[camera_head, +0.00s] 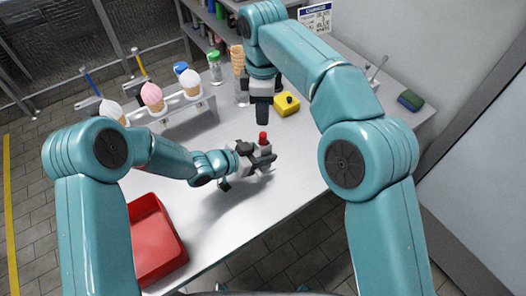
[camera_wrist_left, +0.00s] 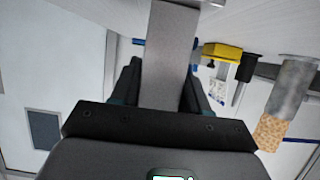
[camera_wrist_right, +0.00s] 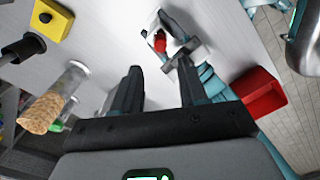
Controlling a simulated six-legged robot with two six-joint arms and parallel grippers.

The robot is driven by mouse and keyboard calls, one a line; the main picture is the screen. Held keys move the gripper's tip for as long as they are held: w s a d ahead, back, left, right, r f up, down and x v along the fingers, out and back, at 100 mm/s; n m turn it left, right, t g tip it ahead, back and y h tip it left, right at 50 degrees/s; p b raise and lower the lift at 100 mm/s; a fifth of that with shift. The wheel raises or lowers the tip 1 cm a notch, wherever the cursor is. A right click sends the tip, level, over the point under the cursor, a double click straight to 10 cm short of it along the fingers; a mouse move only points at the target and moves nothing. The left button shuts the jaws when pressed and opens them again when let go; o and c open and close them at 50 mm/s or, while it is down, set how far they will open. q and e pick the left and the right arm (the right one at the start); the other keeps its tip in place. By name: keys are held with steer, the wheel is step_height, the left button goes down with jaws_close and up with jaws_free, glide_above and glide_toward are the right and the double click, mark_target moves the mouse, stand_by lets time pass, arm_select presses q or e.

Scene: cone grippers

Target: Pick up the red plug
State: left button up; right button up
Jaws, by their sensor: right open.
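The red plug (camera_head: 263,136) sticks up from a pale grey block (camera_head: 263,150) at my left gripper, above the white table. In the right wrist view the red plug (camera_wrist_right: 160,42) shows beyond my fingertips. My left gripper (camera_head: 262,160) is shut on the grey block, which fills the space between its fingers in the left wrist view (camera_wrist_left: 168,60); the plug is hidden there. My right gripper (camera_head: 262,118) points down, open and empty (camera_wrist_right: 160,80), above and apart from the plug.
A yellow box with a black knob (camera_head: 287,106) stands right of my right gripper. A cone in a clear holder (camera_head: 240,85) stands behind it. A rack with ice cream cones (camera_head: 180,115) is at the left. A red bin (camera_head: 155,240) is at the front left. Table space lies between.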

mark_target(263, 134)
steer(key=shift+o, duration=0.9)
steer(key=n, duration=0.4)
steer(key=shift+s+d+r, duration=0.1)
steer(key=shift+s+r, duration=0.05)
step_height(263, 134, down, 10)
steer(key=n, duration=0.6)
steer(key=shift+r, duration=0.1)
jaws_close()
